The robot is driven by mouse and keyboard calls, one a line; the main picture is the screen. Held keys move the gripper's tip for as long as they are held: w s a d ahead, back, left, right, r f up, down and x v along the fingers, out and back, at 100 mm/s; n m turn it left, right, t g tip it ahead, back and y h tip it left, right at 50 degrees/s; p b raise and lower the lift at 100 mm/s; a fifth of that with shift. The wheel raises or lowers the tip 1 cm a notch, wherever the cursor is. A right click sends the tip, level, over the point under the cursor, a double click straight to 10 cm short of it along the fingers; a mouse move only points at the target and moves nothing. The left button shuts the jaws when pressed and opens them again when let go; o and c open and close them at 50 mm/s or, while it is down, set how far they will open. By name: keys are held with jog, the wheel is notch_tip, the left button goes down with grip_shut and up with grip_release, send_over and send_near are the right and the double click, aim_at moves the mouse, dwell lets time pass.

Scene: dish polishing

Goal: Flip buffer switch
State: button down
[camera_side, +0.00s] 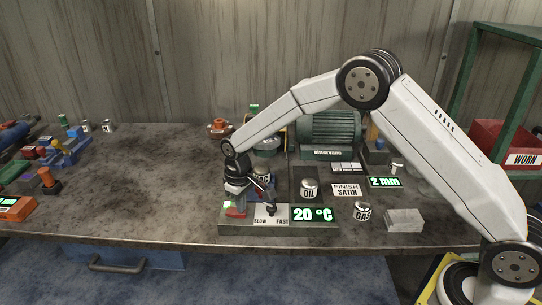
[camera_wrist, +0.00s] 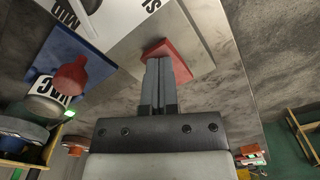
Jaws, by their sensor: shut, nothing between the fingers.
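A red switch (camera_wrist: 168,50) sits on a pale plate in the wrist view. In the side view the red switch (camera_side: 236,212) shows at the left end of the grey bench-front panel (camera_side: 228,228), below my gripper. My gripper (camera_wrist: 160,62) is shut and empty, pointing down with its fingertips at the switch. The tips overlap the red part, and I cannot tell whether they press on it. In the side view my gripper (camera_side: 238,203) hides part of the switch. A small green light (camera_side: 228,204) glows beside it.
A SLOW/FAST plate (camera_side: 263,220) and a 20 °C display (camera_side: 313,214) lie right of the switch. A blue base with a red knob (camera_wrist: 70,77) and a VAC cylinder (camera_wrist: 45,100) stand close by. A green motor (camera_side: 330,130) is behind. The bench is clear at left centre.

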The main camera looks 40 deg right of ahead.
jog(key=shift+r, duration=3.45)
jog(key=shift+s+d+r, duration=0.15)
jog(key=shift+s+d, duration=0.1)
jog(key=shift+s, duration=0.15)
jog(key=s+d+m+t, duration=0.1)
jog(key=s+d, duration=0.3)
jog(key=s, duration=0.8)
jog(key=s+d+m+t, duration=0.1)
jog(key=s+d, duration=0.3)
jog(key=s, duration=0.7)
jog(key=shift+s+d+m+t, duration=0.3)
jog(key=shift+s+m, duration=0.05)
jog(key=shift+m, duration=0.15)
jog(key=shift+r, duration=0.1)
